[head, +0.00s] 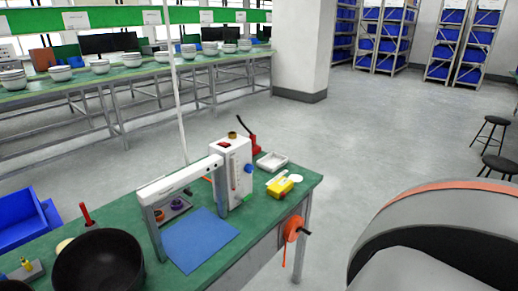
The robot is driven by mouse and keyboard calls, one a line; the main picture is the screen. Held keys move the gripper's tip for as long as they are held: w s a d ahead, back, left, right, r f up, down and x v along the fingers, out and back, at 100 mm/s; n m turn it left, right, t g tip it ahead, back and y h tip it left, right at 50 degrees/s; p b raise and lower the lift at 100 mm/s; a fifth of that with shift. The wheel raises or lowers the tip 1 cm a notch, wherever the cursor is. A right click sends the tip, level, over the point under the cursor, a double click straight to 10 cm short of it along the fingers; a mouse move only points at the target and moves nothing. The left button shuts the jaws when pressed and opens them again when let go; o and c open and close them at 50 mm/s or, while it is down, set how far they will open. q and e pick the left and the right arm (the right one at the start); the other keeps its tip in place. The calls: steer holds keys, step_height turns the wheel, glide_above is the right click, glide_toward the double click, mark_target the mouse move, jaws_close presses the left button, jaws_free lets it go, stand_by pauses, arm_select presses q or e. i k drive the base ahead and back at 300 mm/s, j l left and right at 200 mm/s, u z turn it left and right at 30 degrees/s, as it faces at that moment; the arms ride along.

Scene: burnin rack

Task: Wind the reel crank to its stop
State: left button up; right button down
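The reel (292,228) is an orange disc on the side of the green workbench, near its front right corner. Its crank (305,232) has a short dark handle that sticks out to the right. A thin orange strand hangs below the reel beside the table leg. Neither gripper shows in the head view. A large rounded grey part with an orange band at the lower right seems to be mine, and it is apart from the reel in the picture. Nothing is seen touching the crank.
The green workbench (310,181) carries a white machine (232,170), a blue mat (200,240), a black bowl (98,262), a white tray (271,161) and a yellow block (280,187). Stools (491,130) stand at the right. The grey floor between is clear.

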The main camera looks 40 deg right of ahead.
mark_target(295, 226)
steer(key=z, duration=1.8)
steer(key=i+l+u, duration=0.7)
steer(key=k, duration=0.1)
